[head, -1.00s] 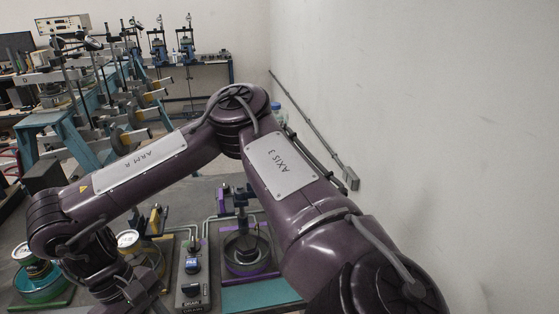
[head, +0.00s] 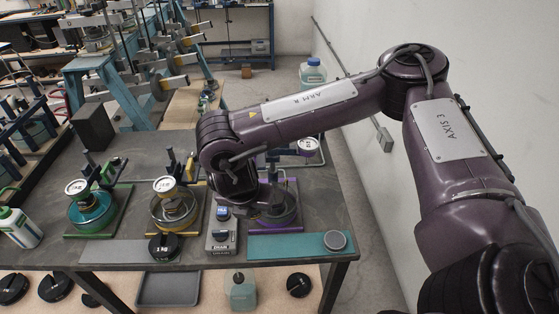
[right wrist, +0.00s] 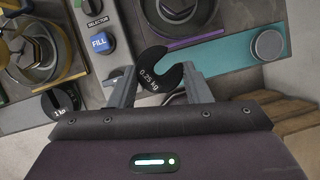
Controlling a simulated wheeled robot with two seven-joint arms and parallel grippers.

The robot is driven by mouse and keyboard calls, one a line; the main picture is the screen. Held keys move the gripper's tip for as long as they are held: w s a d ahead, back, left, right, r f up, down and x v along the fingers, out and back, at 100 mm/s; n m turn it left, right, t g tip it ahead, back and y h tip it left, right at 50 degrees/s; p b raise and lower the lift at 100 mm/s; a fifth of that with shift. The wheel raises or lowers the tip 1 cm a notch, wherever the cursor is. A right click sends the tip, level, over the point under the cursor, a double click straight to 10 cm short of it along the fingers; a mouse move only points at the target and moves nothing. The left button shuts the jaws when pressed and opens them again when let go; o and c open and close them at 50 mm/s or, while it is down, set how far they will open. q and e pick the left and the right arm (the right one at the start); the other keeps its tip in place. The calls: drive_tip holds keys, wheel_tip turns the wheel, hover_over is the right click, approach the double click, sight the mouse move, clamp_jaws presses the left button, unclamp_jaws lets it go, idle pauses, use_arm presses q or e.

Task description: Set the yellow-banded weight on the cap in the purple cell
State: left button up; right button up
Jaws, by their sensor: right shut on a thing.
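My right gripper (right wrist: 160,88) is shut on a dark slotted weight (right wrist: 160,76) marked 0.25 kg; no yellow band shows on its visible face. In the head view my right wrist hides the gripper and the weight. The purple cell (head: 291,188) stands at the right of the bench, partly behind my wrist. In the right wrist view the purple cell (right wrist: 208,37) is cut off at the top, with a dark hexagonal part inside; its cap is not clearly seen. The weight is apart from the cell, on the near side. My left gripper is out of view.
The selector and fill panel (head: 222,232) stands left of the purple cell. A teal strip (head: 285,247) with a grey disc (head: 335,241) lies in front. A 1 kg weight (head: 163,247) sits before the yellow cell (head: 180,208). The green cell (head: 92,212) is further left.

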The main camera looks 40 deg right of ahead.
drive_tip(key=w+d+n+t+y+p, duration=0.1)
drive_tip(key=w+d+n+y, duration=0.15)
drive_tip(key=n, duration=0.45)
wheel_tip(320, 180, up, 2)
drive_tip(key=n+g+y+p, duration=0.3)
drive_tip(key=n+y, duration=0.2)
drive_tip(key=n, duration=1.1)
hover_over(278, 196)
drive_tip(key=shift+d+f+b, duration=0.1)
drive_tip(key=shift+f+b, duration=3)
drive_tip(key=shift+f, duration=0.8)
drive_tip(key=shift+f, duration=0.1)
drive_tip(key=o, duration=1.2)
